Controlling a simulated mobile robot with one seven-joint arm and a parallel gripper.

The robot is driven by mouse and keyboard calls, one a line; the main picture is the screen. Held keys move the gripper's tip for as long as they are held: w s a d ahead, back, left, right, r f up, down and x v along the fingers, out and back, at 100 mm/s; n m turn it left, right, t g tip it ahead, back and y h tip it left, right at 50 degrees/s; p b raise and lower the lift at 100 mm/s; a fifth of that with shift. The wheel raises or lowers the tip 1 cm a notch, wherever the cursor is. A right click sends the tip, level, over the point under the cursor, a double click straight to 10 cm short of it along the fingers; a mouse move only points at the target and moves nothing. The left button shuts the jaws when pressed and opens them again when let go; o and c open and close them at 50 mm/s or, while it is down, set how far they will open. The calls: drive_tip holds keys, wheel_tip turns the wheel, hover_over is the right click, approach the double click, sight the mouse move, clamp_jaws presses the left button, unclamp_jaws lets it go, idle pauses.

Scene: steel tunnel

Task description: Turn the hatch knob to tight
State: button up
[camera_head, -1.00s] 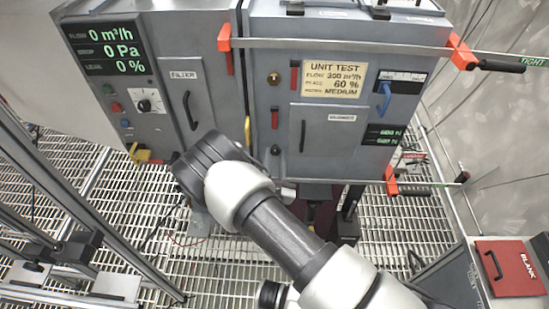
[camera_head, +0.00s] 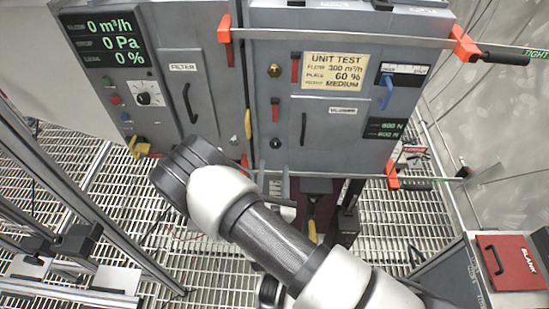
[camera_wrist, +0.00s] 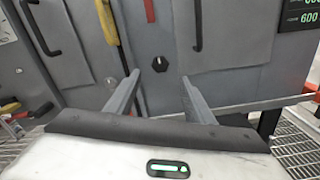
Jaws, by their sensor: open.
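A small black knob (camera_head: 275,143) sits low on the right cabinet's front, left of its door handle. It also shows in the wrist view (camera_wrist: 160,64) as a dark faceted knob on the grey panel. My gripper (camera_wrist: 160,76) is open and empty, its two fingers pointing at the panel. The knob appears between and just beyond the fingertips, with no visible contact. In the head view my wrist hides the gripper. A green "TIGHT" label (camera_head: 536,53) is at the far right, beside the upper clamp's black handle (camera_head: 505,58). No marking on the knob is readable.
Red-ended clamp bars (camera_head: 340,38) cross the cabinet above and below. A yellow lever (camera_head: 247,124) and black door handles (camera_head: 304,128) project near the knob. A brass knob (camera_head: 274,70) is above it. A red "BLANK" box (camera_head: 510,263) stands at lower right.

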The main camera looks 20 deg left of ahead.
drive_tip(key=v, duration=0.9)
drive_tip(key=shift+s+b, duration=0.15)
drive_tip(key=shift+b, duration=0.25)
drive_tip(key=shift+d, duration=0.1)
